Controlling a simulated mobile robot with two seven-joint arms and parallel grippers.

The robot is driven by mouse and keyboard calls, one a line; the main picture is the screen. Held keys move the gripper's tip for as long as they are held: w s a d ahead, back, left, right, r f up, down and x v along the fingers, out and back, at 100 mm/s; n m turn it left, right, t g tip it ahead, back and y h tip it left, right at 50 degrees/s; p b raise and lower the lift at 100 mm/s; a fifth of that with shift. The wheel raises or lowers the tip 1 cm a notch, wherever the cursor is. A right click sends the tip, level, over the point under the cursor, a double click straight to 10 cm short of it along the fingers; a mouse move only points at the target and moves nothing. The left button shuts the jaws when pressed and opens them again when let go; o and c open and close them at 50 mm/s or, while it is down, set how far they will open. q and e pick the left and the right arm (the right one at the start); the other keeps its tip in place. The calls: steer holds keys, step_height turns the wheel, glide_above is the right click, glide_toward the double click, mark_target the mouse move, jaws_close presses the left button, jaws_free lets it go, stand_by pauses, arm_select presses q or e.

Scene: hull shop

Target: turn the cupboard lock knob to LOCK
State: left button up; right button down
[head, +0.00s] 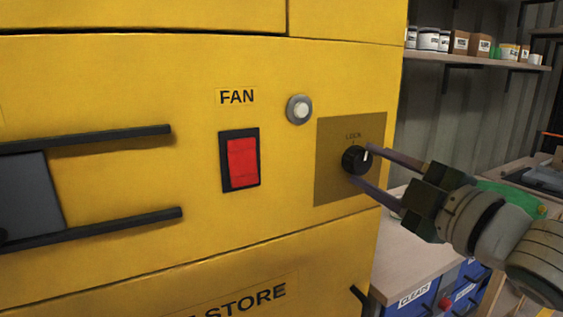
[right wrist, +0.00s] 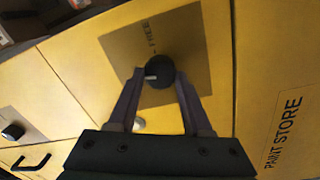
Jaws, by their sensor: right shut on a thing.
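The black cupboard lock knob (head: 355,160) sits on a brown plate (head: 333,187) on the yellow cupboard front. The word LOCK shows just above it in the head view. A white mark on the knob points roughly upward there; I cannot tell whether it lines up exactly with LOCK. In the right wrist view the knob (right wrist: 160,70) is between my fingertips, its white mark points left, and the word FREE (right wrist: 148,38) shows above it. My right gripper (head: 361,165) is shut on the knob, one finger on either side. My left gripper is not in view.
A red FAN switch (head: 242,163) and a round silver button (head: 299,109) are left of the plate. Black handle bars (head: 90,225) stick out farther left. A bench (head: 403,250) with blue bins is below right, and shelves (head: 470,60) with jars and boxes stand behind.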

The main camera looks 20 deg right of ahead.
steer(key=shift+n, duration=1.2)
steer(key=shift+c, duration=1.7)
jaws_free()
steer(key=s, duration=1)
steer(key=shift+d+f+b, duration=0.25)
steer(key=shift+d+b, duration=0.15)
steer(key=shift+b, duration=0.05)
steer(key=shift+w, duration=0.1)
